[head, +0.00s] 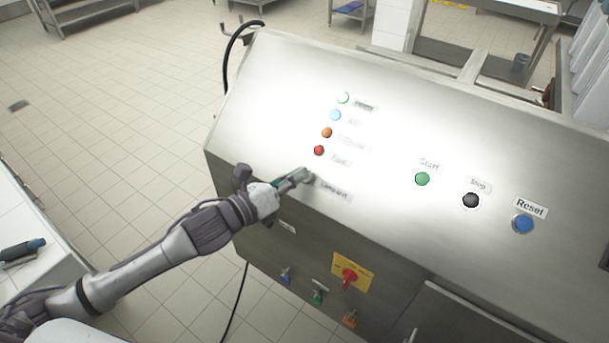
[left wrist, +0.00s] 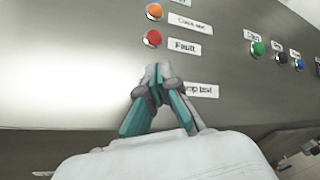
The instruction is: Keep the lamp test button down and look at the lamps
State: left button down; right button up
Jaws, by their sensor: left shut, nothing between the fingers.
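The sloped steel panel carries a column of lamps: a white-green one (head: 343,97), a light blue one (head: 335,115), an orange one (head: 327,132) and a red one (head: 319,150). In the left wrist view the red lamp (left wrist: 152,38) is labelled "Fault". My left gripper (head: 307,175) is shut and empty, its tips at the panel just below the red lamp. The lamp test label (left wrist: 201,90) is partly covered by the fingers. The lamp test button itself is hidden behind the fingertips, so I cannot tell whether it is pressed. My right gripper is not in view.
To the right are the green Start button (head: 422,179), the black Stop button (head: 471,200) and the blue Reset button (head: 523,224). A red switch on a yellow plate (head: 360,265) sits on the front face below. A black cable (head: 230,50) curves at the cabinet's left.

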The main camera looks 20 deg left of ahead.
pick_arm(q)
jog(key=shift+w+d+f, duration=0.1)
jog(key=shift+w+f, duration=0.15)
jog(key=shift+f, duration=0.2)
dwell(0.6)
jog(key=shift+r, duration=0.1)
jog(key=shift+s+r+p, duration=0.35)
jog(key=shift+s+r, duration=0.15)
jog(key=shift+r, duration=0.1)
jog(key=shift+a, duration=0.2)
jog(key=s+r+p, duration=0.1)
jog(key=r, duration=0.1)
jog(key=s+a+r+p, duration=0.1)
jog(key=s+p, duration=0.1)
jog(key=shift+s+r, duration=0.1)
jog(key=shift+r, duration=0.25)
